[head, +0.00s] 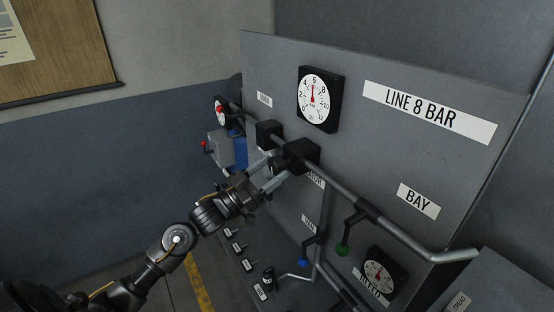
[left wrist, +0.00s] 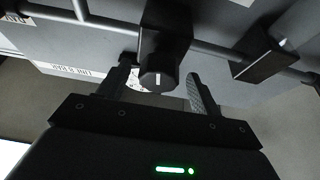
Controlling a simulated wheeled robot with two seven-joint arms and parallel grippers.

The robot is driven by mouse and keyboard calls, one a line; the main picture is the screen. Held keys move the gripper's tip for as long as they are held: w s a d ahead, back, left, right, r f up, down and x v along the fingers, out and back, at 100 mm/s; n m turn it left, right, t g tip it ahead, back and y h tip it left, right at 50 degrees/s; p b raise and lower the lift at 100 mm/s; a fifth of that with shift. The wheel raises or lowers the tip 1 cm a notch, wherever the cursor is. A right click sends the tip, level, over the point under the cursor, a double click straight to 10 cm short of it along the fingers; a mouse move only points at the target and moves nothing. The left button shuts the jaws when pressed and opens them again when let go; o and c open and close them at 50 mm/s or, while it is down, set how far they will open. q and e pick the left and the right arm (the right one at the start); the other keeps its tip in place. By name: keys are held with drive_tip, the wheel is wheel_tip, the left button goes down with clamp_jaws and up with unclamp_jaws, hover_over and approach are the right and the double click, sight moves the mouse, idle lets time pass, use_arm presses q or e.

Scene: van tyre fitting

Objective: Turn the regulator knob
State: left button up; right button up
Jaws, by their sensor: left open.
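The regulator knob (left wrist: 157,80) is dark with a white mark on its face, under a black block in the left wrist view. In the head view the black regulator block (head: 302,155) sits on the pipe, and its label is partly covered; I cannot make out the knob there. My left gripper (head: 271,172) reaches up to this block from the lower left. In the left wrist view my left gripper (left wrist: 162,86) is open, with one finger on each side of the knob and visible gaps. My right gripper is not in view.
A large gauge (head: 318,99) above has its red needle near 6. A second black block (head: 269,133) is close on the left along the pipe. Blue (head: 304,261) and green (head: 342,250) valve handles hang lower right. A lower gauge (head: 379,274) sits near BLEED.

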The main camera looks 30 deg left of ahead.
use_arm(q)
drive_tip(key=shift+p+x, duration=0.3)
drive_tip(key=shift+x, duration=0.85)
drive_tip(key=c, duration=1)
drive_tip(key=m+b, duration=0.1)
drive_tip(key=m+g+h+b, duration=0.1)
drive_tip(key=shift+f+m, duration=0.25)
drive_tip(key=shift+m, duration=0.15)
drive_tip(key=shift+r+m+g+h, duration=0.2)
drive_tip(key=shift+m+g+h, duration=0.15)
drive_tip(key=shift+m, duration=0.65)
drive_tip(key=o, duration=1)
